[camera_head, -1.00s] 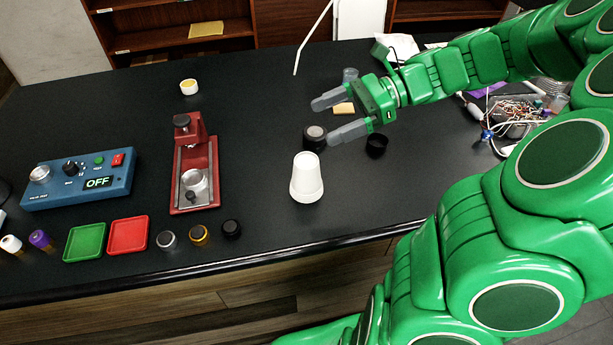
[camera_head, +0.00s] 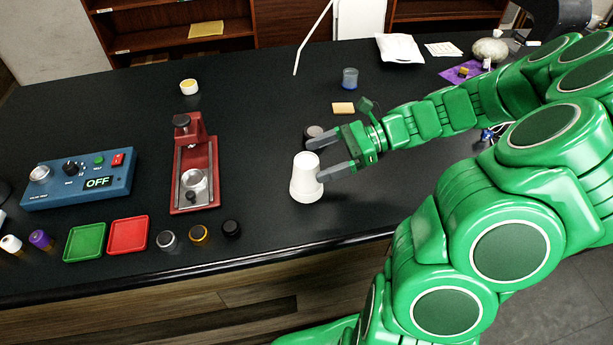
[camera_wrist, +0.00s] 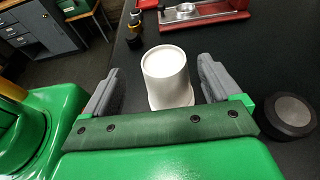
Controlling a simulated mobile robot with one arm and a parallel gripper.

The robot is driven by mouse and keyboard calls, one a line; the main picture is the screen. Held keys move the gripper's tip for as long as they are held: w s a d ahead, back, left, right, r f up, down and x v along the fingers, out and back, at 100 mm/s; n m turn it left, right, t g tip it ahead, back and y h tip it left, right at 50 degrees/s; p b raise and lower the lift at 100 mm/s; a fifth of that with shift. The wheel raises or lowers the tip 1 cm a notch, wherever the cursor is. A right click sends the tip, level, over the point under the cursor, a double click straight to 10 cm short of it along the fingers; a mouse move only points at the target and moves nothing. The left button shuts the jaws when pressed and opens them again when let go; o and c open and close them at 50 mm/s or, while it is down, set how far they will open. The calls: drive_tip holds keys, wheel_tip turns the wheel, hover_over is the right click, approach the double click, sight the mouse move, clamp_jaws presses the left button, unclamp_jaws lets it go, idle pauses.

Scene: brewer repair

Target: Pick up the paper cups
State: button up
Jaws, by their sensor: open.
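The paper cups (camera_head: 305,180) are white and stand upside down in a nested stack near the front middle of the black table. The stack also shows between the fingers in the wrist view (camera_wrist: 167,78). My gripper (camera_head: 328,170) is open, with one finger at each side of the stack. In the wrist view, my gripper (camera_wrist: 160,85) has visible gaps between its grey fingers and the cups. In the head view the nearer finger overlaps the stack's right edge.
A dark round puck (camera_head: 314,132) with a grey top lies close behind my gripper. A red press (camera_head: 193,165) stands left of the cups. Three small round parts (camera_head: 198,236) lie near the front edge. A blue control box (camera_head: 80,178) is at far left. The table behind is mostly clear.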

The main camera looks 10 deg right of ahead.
sight(299, 161)
drive_tip(key=shift+w+x, duration=0.1)
drive_tip(key=shift+x, duration=1.3)
drive_tip(key=shift+w+x, duration=0.15)
drive_tip(key=shift+x, duration=1.3)
drive_tip(key=shift+r, duration=0.1)
drive_tip(key=shift+c, duration=0.3)
drive_tip(key=c, duration=1)
